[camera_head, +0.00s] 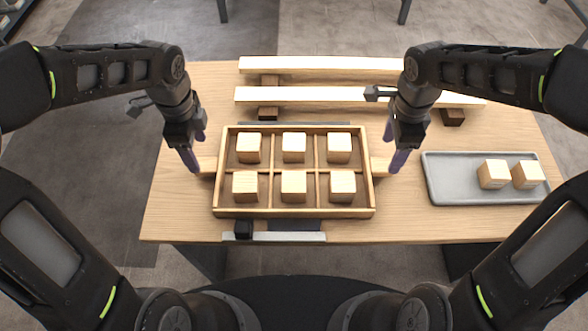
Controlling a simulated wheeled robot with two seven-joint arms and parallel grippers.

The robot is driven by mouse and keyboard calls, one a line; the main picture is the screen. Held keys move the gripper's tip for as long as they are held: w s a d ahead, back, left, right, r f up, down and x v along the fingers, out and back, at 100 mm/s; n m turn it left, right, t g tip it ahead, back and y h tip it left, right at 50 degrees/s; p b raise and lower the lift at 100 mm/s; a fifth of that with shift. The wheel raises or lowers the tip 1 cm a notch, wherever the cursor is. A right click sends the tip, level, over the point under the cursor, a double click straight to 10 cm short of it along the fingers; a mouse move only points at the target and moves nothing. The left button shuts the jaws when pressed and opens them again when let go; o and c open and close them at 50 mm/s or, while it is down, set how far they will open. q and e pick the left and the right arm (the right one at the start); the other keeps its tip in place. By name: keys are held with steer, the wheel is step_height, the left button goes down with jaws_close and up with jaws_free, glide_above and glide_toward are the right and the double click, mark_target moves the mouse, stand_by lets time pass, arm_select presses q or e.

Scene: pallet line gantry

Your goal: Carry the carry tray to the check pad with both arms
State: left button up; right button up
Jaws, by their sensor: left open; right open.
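The carry tray (294,212) is a wooden tray with a grid of compartments, each holding one wooden cube (294,148). It sits on the near middle of the table, with a short handle on its left (207,166) and right (380,167) sides. My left gripper (196,160) is open at the left handle. My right gripper (396,157) is open at the right handle. I cannot tell whether the fingers touch the handles. A dark flat patch shows behind and in front of the tray; I cannot tell whether it is the check pad.
A grey tray (440,190) with two wooden cubes (493,174) stands on the right of the table (180,222). A wooden slatted pallet (330,96) lies at the back. A light strip with a black block (243,229) lies at the front edge.

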mark_target(202, 164)
arm_select(q)
step_height(202, 164, down, 7)
steer(key=shift+r, duration=0.1)
arm_select(e)
step_height(202, 164, down, 7)
arm_select(q)
steer(key=shift+c, duration=0.5)
arm_select(e)
steer(key=shift+c, duration=0.5)
arm_select(q)
jaws_close()
arm_select(e)
jaws_close()
steer(key=shift+r, duration=0.1)
